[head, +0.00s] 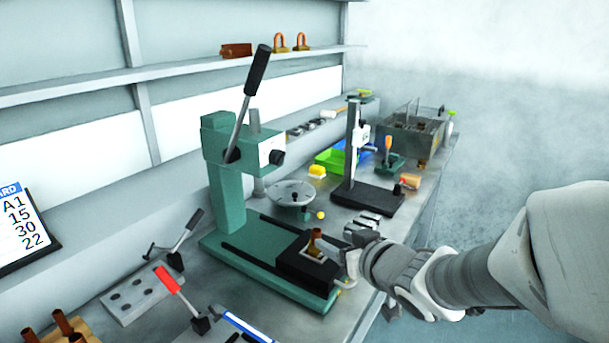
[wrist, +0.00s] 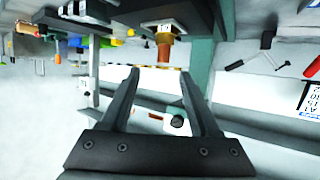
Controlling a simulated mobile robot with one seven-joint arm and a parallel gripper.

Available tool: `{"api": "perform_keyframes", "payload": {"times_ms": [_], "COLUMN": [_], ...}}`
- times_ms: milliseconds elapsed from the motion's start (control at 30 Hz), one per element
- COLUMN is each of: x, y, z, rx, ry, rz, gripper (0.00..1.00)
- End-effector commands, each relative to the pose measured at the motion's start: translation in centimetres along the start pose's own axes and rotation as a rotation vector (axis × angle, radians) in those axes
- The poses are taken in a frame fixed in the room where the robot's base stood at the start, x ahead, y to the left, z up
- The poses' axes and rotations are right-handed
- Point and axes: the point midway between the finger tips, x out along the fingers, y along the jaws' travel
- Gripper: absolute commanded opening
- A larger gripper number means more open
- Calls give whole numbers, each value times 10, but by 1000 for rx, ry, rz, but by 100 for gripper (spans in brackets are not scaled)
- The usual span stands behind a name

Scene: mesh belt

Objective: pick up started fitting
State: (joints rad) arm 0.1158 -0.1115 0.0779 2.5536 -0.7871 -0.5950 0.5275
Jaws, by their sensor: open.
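The started fitting, a short brass-copper piece (head: 316,238), stands upright in a pale seat on the black block (head: 296,268) on the base of the green press (head: 228,185). In the wrist view, which is upside down, the fitting (wrist: 165,46) shows just beyond and between the fingertips. My gripper (wrist: 160,73) is open and empty, with its two dark fingers pointing toward the fitting. In the head view my gripper (head: 338,252) is close beside the fitting on its right, and its fingers are partly hard to make out. I cannot tell whether a finger touches the fitting.
The press lever (head: 248,100) rises above the left side. A black stand (head: 355,165), a green tray (head: 329,160) and a grey bin (head: 410,135) are farther back. Copper pieces (head: 62,322) and a red-handled tool (head: 180,293) lie front left.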

Motion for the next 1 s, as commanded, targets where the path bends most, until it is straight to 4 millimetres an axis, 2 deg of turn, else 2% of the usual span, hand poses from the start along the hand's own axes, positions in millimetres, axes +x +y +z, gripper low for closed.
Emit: {"api": "perform_keyframes", "payload": {"times_ms": [267, 400, 767, 1000], "x": [16, 45, 75, 109], "y": [0, 0, -2, -6], "z": [-2, 4, 1, -1], "rx": [1, -1, -3, -2], "ry": [-4, -2, 1, 0], "rz": [4, 3, 3, 3], "gripper": [62, 62, 62, 62]}}
